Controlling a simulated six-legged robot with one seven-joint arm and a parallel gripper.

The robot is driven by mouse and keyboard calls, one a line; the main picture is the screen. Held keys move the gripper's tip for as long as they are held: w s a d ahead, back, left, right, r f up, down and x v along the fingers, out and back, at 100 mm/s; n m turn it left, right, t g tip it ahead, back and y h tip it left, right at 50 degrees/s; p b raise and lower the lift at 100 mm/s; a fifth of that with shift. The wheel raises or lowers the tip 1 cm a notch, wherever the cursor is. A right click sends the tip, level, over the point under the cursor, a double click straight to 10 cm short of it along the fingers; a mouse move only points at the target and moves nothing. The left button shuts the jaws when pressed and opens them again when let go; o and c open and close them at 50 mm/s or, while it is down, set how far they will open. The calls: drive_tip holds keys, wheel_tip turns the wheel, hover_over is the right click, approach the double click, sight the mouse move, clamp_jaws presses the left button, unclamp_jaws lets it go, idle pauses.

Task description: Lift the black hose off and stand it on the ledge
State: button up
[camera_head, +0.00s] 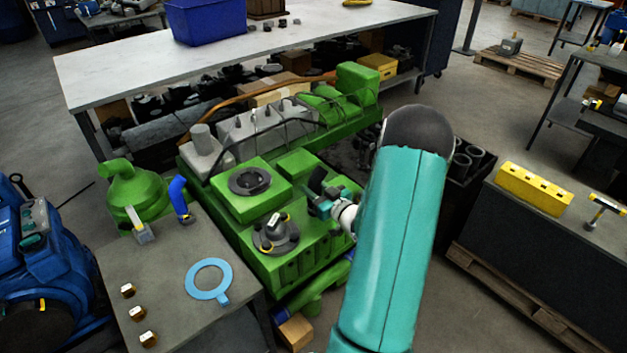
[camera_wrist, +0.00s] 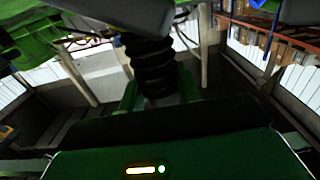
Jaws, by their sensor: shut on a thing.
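The black hose (camera_head: 317,181) is a short dark piece at the right side of the green engine (camera_head: 287,256) in the head view. In the wrist view the hose (camera_wrist: 152,66) is ribbed and upright in the picture, with its upper end cut off by grey and green parts. My gripper (camera_head: 322,202) is shut on the hose, with its fingers on either side of it in the wrist view (camera_wrist: 158,92). My teal arm hides part of the engine's right side. I cannot tell whether the hose still touches the engine. I cannot tell which surface is the ledge.
A dark bench (camera_head: 540,232) at right holds a yellow block (camera_head: 534,188). A long workbench (camera_head: 130,68) stands behind the engine.

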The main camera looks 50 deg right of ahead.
drive_tip(key=shift+w+f, duration=0.1)
drive_tip(key=shift+f, duration=0.15)
drive_tip(key=o, duration=1.3)
drive_tip(key=shift+c, duration=0.2)
drive_tip(key=s+a, duration=0.1)
drive_tip(key=s, duration=1.2)
drive_tip(key=shift+s+a, duration=0.3)
drive_tip(key=shift+s, duration=0.1)
